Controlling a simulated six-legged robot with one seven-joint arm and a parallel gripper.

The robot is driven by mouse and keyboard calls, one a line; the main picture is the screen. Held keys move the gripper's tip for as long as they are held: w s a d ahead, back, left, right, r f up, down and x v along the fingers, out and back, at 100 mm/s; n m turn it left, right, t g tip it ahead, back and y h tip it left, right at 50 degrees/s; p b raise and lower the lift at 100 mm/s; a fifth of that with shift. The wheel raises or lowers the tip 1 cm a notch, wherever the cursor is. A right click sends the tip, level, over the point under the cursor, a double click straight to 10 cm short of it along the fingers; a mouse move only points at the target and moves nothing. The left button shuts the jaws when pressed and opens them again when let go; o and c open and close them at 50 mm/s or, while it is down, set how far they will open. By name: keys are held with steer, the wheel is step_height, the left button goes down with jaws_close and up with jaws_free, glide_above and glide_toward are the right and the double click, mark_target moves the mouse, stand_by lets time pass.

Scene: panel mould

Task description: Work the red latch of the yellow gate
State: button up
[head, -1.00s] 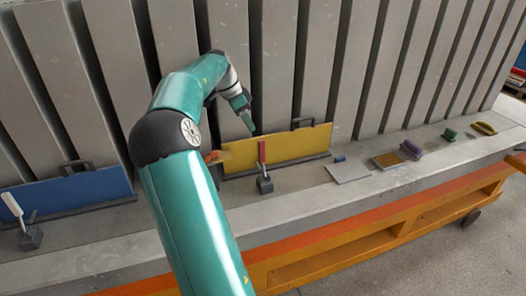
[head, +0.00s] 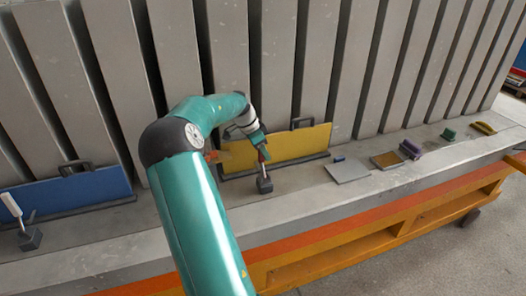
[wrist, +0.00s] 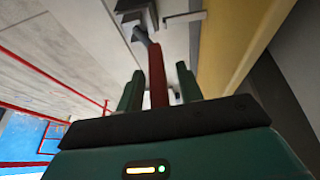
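The yellow gate (head: 300,142) stands upright on the grey ledge against the grey panels. It shows at the right in the wrist view (wrist: 232,45). The red latch (head: 265,155) rises from a dark grey base (head: 264,185) in front of the gate; my gripper partly hides its handle in the head view. In the wrist view the red handle (wrist: 157,75) stands between my gripper's (wrist: 160,85) two green fingers. The fingers are apart, with a gap showing on each side of the handle.
A blue gate (head: 65,193) with a white-handled latch (head: 11,206) stands at the left. A grey plate (head: 347,169), an orange-brown plate (head: 390,160), a purple block (head: 410,149) and other small things lie to the right on the ledge. Grey panels rise behind.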

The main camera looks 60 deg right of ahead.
jaws_close()
